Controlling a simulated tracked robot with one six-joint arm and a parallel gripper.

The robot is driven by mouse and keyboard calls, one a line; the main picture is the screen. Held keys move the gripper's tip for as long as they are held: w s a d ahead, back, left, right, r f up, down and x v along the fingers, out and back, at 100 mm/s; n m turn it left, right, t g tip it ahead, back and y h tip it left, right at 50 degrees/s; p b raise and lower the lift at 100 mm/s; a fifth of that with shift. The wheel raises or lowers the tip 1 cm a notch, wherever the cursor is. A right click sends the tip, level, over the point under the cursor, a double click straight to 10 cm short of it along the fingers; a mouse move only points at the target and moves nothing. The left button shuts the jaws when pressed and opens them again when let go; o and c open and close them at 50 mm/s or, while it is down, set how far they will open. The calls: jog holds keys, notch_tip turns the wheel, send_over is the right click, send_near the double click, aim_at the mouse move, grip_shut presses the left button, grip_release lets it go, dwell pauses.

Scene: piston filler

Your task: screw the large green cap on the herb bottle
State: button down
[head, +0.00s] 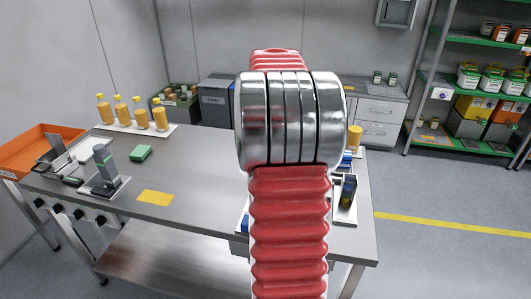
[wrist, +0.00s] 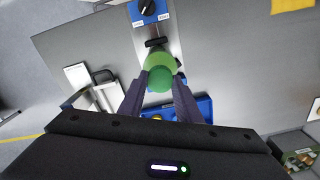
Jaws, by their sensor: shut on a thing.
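My gripper (wrist: 160,88) shows in the wrist view, its two dark fingers closed on a round green thing, which I take to be the large green cap (wrist: 160,78). A lighter green round shape (wrist: 163,60) shows just beyond it and overlaps it. I cannot tell whether this is part of the cap or the herb bottle below. Both lie over a grey metal plate (wrist: 172,38). In the head view my red and silver arm covers the middle, and the gripper, cap and herb bottle cannot be seen there.
In the wrist view, a blue panel with a black knob (wrist: 147,8) is beyond the fingers, and a blue tray (wrist: 205,108) is beside them.

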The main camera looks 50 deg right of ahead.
jog(key=shift+m, duration=1.9)
jog(key=c, duration=1.2)
grip_release()
jog(key=n, duration=0.7)
jog(key=shift+n, duration=0.3)
jog(key=n, duration=0.3)
jog(key=shift+n, duration=2.2)
